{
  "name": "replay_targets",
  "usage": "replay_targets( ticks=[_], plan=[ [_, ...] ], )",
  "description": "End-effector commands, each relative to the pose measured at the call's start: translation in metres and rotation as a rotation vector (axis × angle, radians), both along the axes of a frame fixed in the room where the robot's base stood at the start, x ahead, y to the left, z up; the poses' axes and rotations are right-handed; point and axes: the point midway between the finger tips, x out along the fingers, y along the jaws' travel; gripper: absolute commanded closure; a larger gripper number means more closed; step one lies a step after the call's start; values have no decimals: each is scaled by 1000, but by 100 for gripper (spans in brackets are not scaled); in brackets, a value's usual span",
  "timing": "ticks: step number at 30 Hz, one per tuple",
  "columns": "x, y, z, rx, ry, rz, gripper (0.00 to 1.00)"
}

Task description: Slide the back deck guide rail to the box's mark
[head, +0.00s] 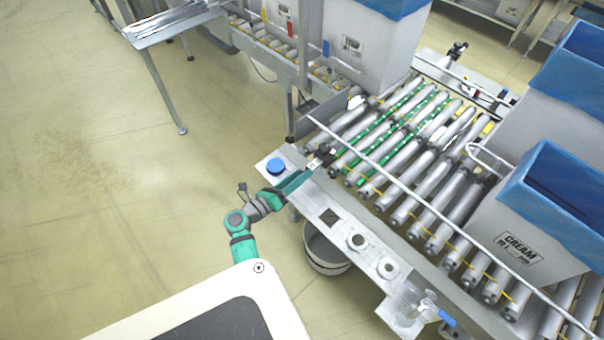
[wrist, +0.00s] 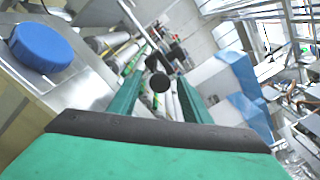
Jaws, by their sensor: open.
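A long thin guide rail (head: 400,186) runs diagonally above the roller deck (head: 410,205). I cannot tell for sure whether it is the back one. A dark clamp with a knob (head: 325,154) sits at the deck's near left edge. The round black knob (wrist: 160,82) shows between my fingers in the wrist view. My gripper (head: 309,172) is open at this clamp; its fingers (wrist: 158,92) lie on either side of the knob in the picture, and contact cannot be told. A grey box (head: 515,240) with a blue liner and a CREAM label stands on the deck at right. Its mark is not readable.
A blue round button (head: 276,165) is left of my gripper, also large in the wrist view (wrist: 40,48). A grey bucket (head: 326,255) stands below the deck edge. Another lined box (head: 368,45) stands behind. Another black clamp (head: 456,50) is at the far side. Floor at left is clear.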

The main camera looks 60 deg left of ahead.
Motion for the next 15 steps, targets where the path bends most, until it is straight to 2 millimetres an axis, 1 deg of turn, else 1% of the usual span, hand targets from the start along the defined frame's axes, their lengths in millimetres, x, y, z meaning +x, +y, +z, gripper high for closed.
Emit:
replay_targets(
  ticks=[3, 6, 14, 15],
  plan=[
    [10, 2, 0, 0, 0, -1, 56],
    [14, 4, 0, 1, 1, 1, 56],
    [16, 4, 0, 1, 0, 0, 56],
    [16, 4, 0, 1, 0, 0, 58]
  ],
)
